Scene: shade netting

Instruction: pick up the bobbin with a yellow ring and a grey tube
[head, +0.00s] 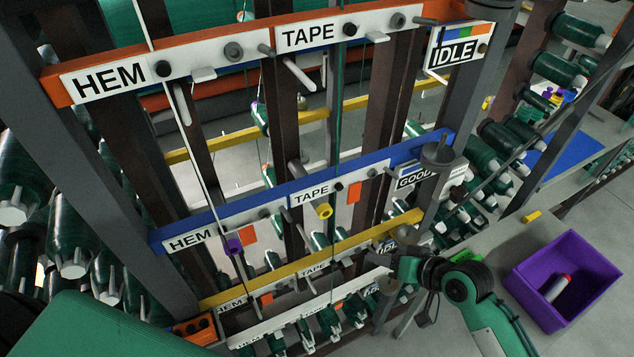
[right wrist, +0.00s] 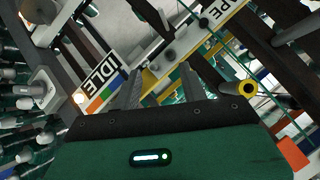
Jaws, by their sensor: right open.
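The bobbin with a yellow ring and a grey tube (head: 325,210) sticks out from the blue rail by the middle TAPE label in the head view. Its yellow ring faces outward. In the right wrist view the yellow ring (right wrist: 246,88) shows just right of the fingers, not between them. My right gripper (head: 374,260) is below and right of the bobbin in the head view, apart from it. In the right wrist view its two fingers (right wrist: 176,84) are spread, with nothing held between them. My left gripper is not in view.
A bobbin with a purple ring (head: 233,245) hangs to the left, by HEM. Orange tags (head: 354,192) hang near the rail. A yellow rail (head: 300,245) crosses below the blue one. A purple bin (head: 563,280) holding a whitish bobbin stands right of my right arm. Dark uprights stand behind.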

